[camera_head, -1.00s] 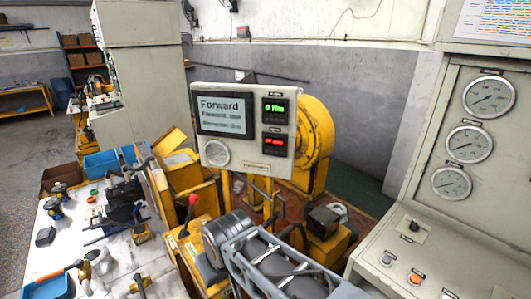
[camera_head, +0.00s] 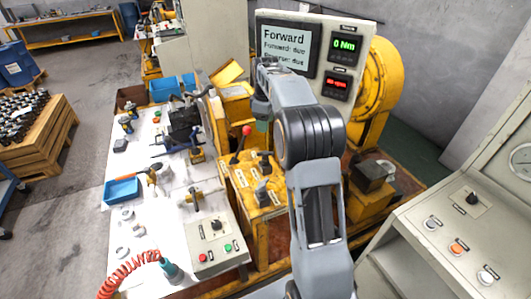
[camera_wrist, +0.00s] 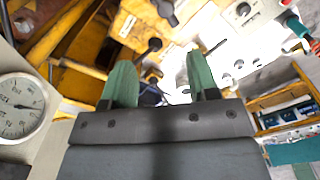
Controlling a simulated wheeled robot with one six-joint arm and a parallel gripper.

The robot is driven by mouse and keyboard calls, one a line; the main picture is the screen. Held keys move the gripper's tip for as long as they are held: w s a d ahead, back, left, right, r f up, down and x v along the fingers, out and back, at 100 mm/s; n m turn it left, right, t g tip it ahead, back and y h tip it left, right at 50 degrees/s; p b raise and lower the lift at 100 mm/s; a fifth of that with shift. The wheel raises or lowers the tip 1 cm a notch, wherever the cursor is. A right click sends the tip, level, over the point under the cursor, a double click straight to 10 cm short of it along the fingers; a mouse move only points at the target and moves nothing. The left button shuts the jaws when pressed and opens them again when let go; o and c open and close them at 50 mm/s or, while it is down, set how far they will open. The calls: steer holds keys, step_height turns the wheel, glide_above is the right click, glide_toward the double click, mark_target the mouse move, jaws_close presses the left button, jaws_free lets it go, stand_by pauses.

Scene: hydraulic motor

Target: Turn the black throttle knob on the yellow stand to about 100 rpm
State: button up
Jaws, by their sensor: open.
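The yellow stand (camera_head: 237,178) is left of my arm in the head view. It carries a red-topped lever (camera_head: 247,131) and black controls, one farther back (camera_head: 265,160) and one nearer (camera_head: 262,190). I cannot tell which is the throttle knob. My gripper (camera_head: 262,126) hangs above the stand's back part, its green fingertips partly hidden by my arm. In the wrist view my gripper (camera_wrist: 160,70) is open and empty. A black round-headed control (camera_wrist: 155,44) shows beyond and between the fingers, apart from them.
The display board (camera_head: 310,55) behind my gripper reads "Forward" and 0 Nm; its red readout is not legible. A round gauge (camera_wrist: 18,105) is close at left in the wrist view. A white worktable (camera_head: 150,215) with tools stands left; a grey console (camera_head: 465,240) stands right.

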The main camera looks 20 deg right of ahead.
mark_target(265, 152)
steer(key=shift+n, duration=0.8)
steer(key=f, duration=0.4)
steer(key=f+p, duration=0.1)
steer(key=f, duration=0.8)
steer(key=shift+s+a+f+p, duration=0.15)
steer(key=shift+s+f+p, duration=0.15)
steer(key=shift+f+p, duration=0.05)
